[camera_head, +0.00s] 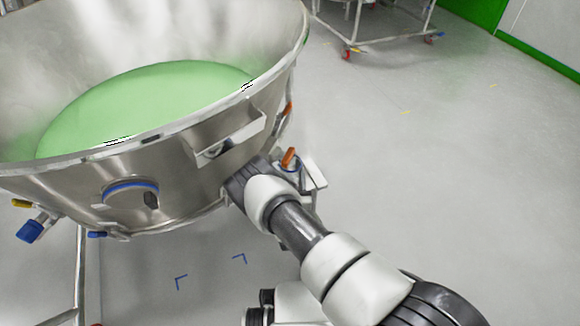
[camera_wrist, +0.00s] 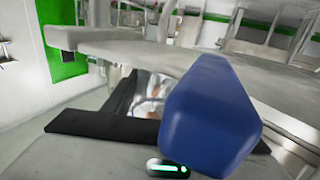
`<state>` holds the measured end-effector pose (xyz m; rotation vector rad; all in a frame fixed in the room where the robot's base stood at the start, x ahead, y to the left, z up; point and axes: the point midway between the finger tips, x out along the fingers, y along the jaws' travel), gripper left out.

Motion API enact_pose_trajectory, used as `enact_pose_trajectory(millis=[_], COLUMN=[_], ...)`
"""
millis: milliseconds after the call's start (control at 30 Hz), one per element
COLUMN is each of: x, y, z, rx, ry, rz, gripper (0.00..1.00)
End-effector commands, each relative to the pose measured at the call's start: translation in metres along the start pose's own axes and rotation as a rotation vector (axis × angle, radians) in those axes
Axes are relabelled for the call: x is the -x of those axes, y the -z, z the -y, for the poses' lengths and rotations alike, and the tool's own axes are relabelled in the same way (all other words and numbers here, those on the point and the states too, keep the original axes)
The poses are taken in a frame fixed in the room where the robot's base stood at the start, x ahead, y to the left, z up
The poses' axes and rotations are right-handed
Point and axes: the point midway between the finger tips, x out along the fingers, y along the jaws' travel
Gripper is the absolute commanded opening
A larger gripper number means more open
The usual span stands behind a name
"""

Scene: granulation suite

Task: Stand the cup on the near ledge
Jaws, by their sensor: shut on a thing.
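My gripper shows in the wrist view (camera_wrist: 149,88) with its dark left finger, and the right side is covered by a large blue block-like part (camera_wrist: 208,118) close to the camera. A shiny metallic thing (camera_wrist: 150,92), probably the cup, shows between the fingers, and my gripper is shut on it. Its full shape and tilt are hidden. In the head view, the dark end of my arm (camera_head: 246,180) is below and beside the bracket-like ledge (camera_head: 228,140) on the steel vessel's wall. The fingers and cup cannot be made out there.
The wide steel vessel (camera_head: 175,180) holds green material (camera_head: 145,95). An orange-handled fitting (camera_head: 289,157) is close to my arm. A wheeled frame (camera_head: 375,38) stands at the back. The floor at right (camera_head: 470,170) is clear. A grey panel (camera_wrist: 120,50) spans the wrist view.

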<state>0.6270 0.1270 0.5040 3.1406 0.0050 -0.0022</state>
Motion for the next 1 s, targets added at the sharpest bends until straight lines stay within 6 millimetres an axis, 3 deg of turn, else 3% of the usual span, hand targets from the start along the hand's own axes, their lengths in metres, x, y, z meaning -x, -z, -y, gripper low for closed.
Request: enact_pose_trajectory(millis=[300,333,433,1000], x=[-0.0004,-0.0005,-0.0005,-0.0025], y=[-0.0033,-0.0031,-0.0029,0.0004], z=[-0.0002,0.0000,0.0001,0.0002], rx=[-0.001,-0.001,0.000,-0.001], ry=[0.000,0.000,0.000,0.000], rz=[-0.001,0.000,0.000,-0.001], gripper=[0.27,0.55,0.71,0.71])
